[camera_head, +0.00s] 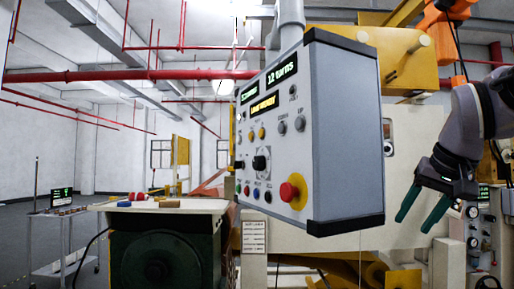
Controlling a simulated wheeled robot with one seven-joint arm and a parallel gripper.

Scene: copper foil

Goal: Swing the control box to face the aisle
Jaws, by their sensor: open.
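The control box (345,130) is a large grey box with black edges, hanging from a grey pipe (291,22) in the middle of the view. My gripper (421,212) is at the right, pointing down and left, with two green fingers spread apart. It is empty and appears to the right of the box, with a visible gap between them. The box's far side is hidden.
A green machine with a pale top (165,206) stands below left of the box, with small coloured items on top. A cart with a small screen (62,198) stands far left. Yellow and cream machinery (408,65) fills the back right. Open floor shows at left.

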